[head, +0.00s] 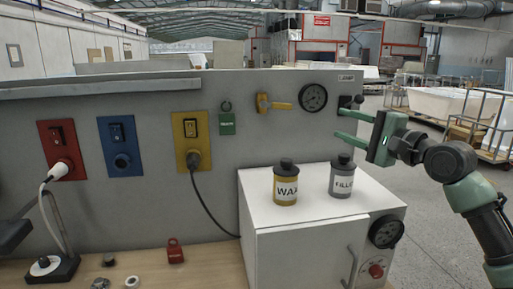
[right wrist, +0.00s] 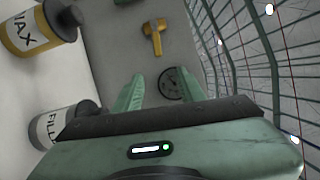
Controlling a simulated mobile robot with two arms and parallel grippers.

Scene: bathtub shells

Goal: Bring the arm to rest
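My right arm comes in from the right in the head view. My right gripper (head: 341,124) is green, points left and has its two fingers apart with nothing between them. It is in front of the right end of the grey panel (head: 255,165), above the white cabinet (head: 375,190). In the right wrist view both fingers of the right gripper (right wrist: 160,88) are spread, with grey panel between them. My left gripper is not in view.
A yellow WAX bottle (head: 286,187) and a grey FILLER bottle (head: 342,178) stand upright on the cabinet below the gripper. Wire carts (head: 485,130) stand behind right.

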